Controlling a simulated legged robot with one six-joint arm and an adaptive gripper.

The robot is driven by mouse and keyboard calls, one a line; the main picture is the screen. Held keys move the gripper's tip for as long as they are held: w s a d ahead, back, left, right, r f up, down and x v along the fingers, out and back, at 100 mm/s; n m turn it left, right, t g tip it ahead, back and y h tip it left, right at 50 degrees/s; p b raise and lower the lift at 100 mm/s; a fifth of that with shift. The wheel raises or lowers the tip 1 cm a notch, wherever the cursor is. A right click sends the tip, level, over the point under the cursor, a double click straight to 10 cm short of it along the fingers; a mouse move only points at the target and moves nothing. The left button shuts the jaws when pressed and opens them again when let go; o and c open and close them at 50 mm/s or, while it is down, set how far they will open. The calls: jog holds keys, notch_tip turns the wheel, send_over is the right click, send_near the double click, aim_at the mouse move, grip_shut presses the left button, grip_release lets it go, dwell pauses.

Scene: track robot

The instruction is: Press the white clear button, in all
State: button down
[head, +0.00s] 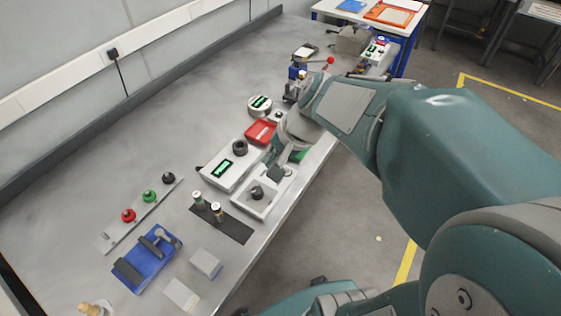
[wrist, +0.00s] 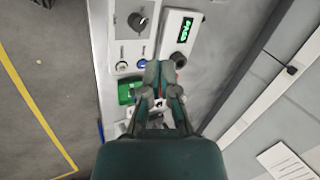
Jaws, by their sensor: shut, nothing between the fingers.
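A light control box (head: 266,208) with a black knob (head: 257,192) sits near the table's front edge; the knob also shows in the wrist view (wrist: 138,21). Below the knob in the wrist view are a small round white button (wrist: 121,66) and a blue button (wrist: 141,64). I cannot read any label on them. My gripper (wrist: 159,66) is shut and empty, its fingertips just right of the blue button in that view. In the head view my gripper (head: 276,172) is over the far end of the box and hides part of it. Contact cannot be told.
A white unit with a green display (head: 222,168) and black ring (head: 240,148) stands beside the box. A red tray (head: 260,132) and a partly hidden green tray (wrist: 127,92) are close by. Two small bottles (head: 217,211) stand on a dark mat.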

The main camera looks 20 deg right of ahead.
aim_at(289, 170)
jog(key=w+d+f+m+t+y, duration=0.2)
jog(key=w+d+f+m, duration=0.6)
jog(key=w+d+m, duration=0.1)
jog(key=shift+w+m+t, duration=0.3)
jog(key=shift+w+m, duration=0.1)
jog(key=shift+w, duration=0.05)
jog(key=shift+f, duration=0.1)
jog(key=shift+d, duration=0.1)
jog(key=shift+f, duration=4.45)
jog(key=shift+f, duration=0.3)
jog(key=shift+f, duration=0.4)
jog(key=shift+r, duration=0.1)
jog(key=shift+s+r, duration=0.1)
jog(key=shift+r, duration=0.65)
